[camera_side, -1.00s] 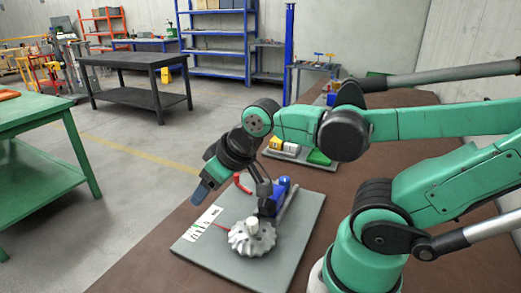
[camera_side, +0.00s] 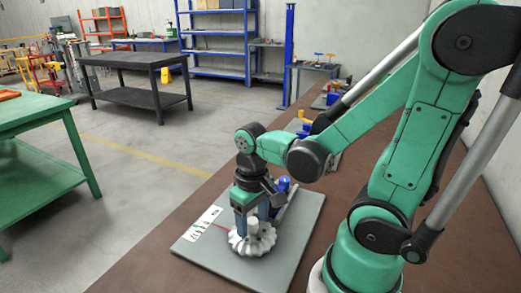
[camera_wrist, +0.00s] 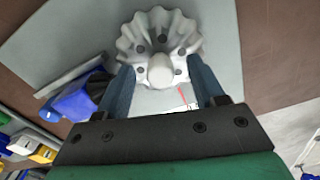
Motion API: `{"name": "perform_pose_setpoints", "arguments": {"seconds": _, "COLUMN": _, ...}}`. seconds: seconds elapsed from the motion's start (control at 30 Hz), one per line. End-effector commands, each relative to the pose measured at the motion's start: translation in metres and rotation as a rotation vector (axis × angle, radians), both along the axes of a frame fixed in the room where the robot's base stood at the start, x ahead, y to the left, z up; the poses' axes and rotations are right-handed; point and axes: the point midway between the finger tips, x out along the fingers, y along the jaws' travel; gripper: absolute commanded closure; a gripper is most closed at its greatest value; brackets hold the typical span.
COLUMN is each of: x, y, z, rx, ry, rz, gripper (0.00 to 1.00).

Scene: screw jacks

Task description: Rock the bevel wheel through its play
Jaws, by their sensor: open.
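The grey bevel wheel (camera_side: 262,243) lies flat on a grey plate (camera_side: 196,254), teeth around its rim and a pale round hub in its middle. In the wrist view the wheel (camera_wrist: 137,27) shows several dark bolts and the hub (camera_wrist: 160,70). My gripper (camera_side: 252,219) points down over the wheel. Its two blue fingers are open, one on each side of the hub, with gaps between; the wrist view shows this too (camera_wrist: 160,66). A thin red pointer (camera_wrist: 183,96) runs out from the wheel. A white marked card (camera_side: 204,222) lies at the plate's left.
A blue part (camera_side: 283,184) stands on the plate just behind my gripper. More small coloured parts sit farther back on the brown bench (camera_side: 160,263). A green table (camera_side: 45,115) stands apart at the left. The plate's front right is bare.

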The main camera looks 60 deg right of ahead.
Motion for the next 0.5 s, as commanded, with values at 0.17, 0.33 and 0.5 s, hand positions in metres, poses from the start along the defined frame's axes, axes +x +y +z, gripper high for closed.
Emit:
{"name": "perform_pose_setpoints", "arguments": {"seconds": 0.17, "x": -0.0004, "y": 0.0001, "z": -0.0075, "rx": 0.0, "ry": 0.0, "rz": 0.0, "gripper": 0.38}}
{"name": "perform_pose_setpoints", "arguments": {"seconds": 0.33, "x": -0.0009, "y": 0.0002, "z": -0.0091, "rx": 0.0, "ry": -0.001, "rz": 0.0, "gripper": 0.38}}
{"name": "perform_pose_setpoints", "arguments": {"seconds": 0.5, "x": -0.0008, "y": 0.0002, "z": -0.009, "rx": 0.0, "ry": -0.001, "rz": 0.001, "gripper": 0.41}}
